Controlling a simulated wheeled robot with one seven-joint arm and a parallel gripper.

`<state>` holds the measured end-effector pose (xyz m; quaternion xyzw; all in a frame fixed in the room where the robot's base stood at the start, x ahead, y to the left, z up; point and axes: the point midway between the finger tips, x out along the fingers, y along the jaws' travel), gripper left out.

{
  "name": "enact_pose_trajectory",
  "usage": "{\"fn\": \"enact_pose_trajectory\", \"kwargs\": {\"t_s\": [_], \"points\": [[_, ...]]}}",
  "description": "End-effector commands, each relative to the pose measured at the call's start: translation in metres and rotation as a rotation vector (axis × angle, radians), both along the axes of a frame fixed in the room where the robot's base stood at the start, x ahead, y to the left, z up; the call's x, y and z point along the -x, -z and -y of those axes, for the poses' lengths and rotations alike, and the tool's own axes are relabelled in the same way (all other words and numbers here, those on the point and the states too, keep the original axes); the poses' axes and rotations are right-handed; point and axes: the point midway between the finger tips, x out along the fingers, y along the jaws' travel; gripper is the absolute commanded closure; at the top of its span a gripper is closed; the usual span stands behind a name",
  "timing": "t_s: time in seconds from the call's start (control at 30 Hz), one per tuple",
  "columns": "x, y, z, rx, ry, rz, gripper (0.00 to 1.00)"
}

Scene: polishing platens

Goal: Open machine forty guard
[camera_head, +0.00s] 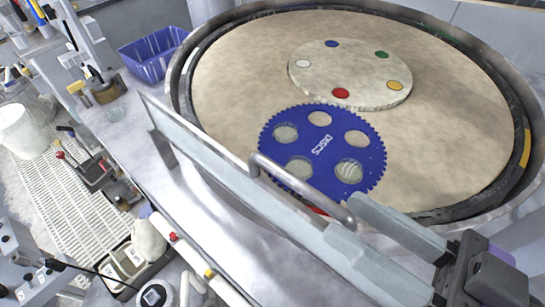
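The machine's guard (203,150) is a low, long panel along the front of the round polishing platen (235,65). A grey bar handle (295,183) stands out from its top edge. My gripper (345,222) reaches in from the lower right. Its two grey fingers are apart, with a gap between them. The right end of the handle lies at the fingertips, apparently between them; I cannot tell whether they touch it. The lower finger covers part of the guard's right end. No machine number is readable.
A blue toothed disc (322,146) and a pale round plate with coloured dots (350,75) lie on the platen. A blue basket (152,56) stands behind left. A bench with tools, a white bucket (22,132) and a grated floor (62,205) are at left.

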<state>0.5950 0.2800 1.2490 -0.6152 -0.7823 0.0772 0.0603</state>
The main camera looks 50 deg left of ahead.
Motion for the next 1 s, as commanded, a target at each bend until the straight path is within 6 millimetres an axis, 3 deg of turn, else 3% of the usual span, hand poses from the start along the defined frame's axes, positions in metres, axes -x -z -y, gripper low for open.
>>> {"fn": "enact_pose_trajectory", "kwargs": {"t_s": [0.17, 0.6, 1.0], "points": [[0.002, -0.001, -0.008, 0.001, -0.003, -0.002, 0.66], [0.016, -0.001, -0.067, 0.000, -0.002, -0.002, 0.66], [0.018, 0.000, -0.076, 0.000, 0.000, 0.000, 0.66]]}}
